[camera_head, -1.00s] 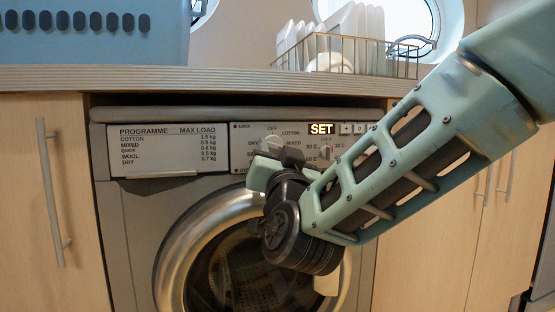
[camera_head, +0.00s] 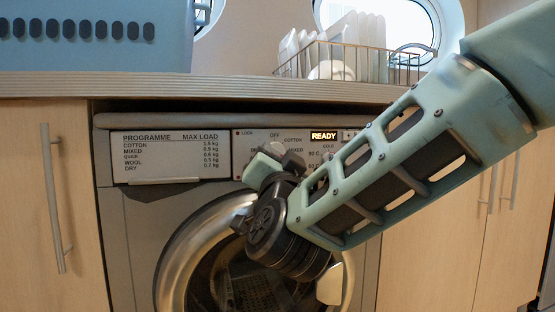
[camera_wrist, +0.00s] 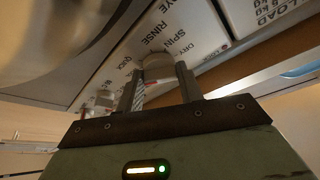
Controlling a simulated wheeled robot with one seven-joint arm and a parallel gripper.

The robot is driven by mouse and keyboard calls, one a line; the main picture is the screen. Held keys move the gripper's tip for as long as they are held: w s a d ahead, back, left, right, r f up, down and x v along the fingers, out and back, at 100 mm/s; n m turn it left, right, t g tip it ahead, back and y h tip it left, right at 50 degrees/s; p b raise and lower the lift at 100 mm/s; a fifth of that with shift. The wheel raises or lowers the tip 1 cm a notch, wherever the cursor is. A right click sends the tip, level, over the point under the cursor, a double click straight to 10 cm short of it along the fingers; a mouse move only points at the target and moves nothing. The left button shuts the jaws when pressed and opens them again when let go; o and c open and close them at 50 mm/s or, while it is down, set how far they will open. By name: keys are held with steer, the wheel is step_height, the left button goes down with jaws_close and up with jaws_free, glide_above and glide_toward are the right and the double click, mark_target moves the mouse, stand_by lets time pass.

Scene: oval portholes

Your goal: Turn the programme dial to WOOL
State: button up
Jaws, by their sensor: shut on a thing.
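The programme dial (camera_wrist: 158,66) shows in the wrist view as a pale round knob between my two fingers. My gripper (camera_wrist: 161,75) is shut on it. Printed words SPIN, RINSE, DRY and QUICK stand around it; I cannot see WOOL beside the dial or where the pointer aims. The display (camera_head: 324,136) reads READY.
The programme list (camera_head: 171,155) is left of the dial. A smaller knob (camera_wrist: 104,99) shows in the wrist view. The round door (camera_head: 178,262) is below. The counter edge (camera_head: 230,87) overhangs the panel; a dish rack (camera_head: 350,60) and blue basket (camera_head: 95,40) stand on it.

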steer(key=o, duration=1)
steer(key=p+v, duration=0.4)
steer(key=v, duration=1.3)
steer(key=shift+s+p, duration=0.2)
steer(key=shift+p, duration=0.1)
steer(key=shift+a, duration=0.1)
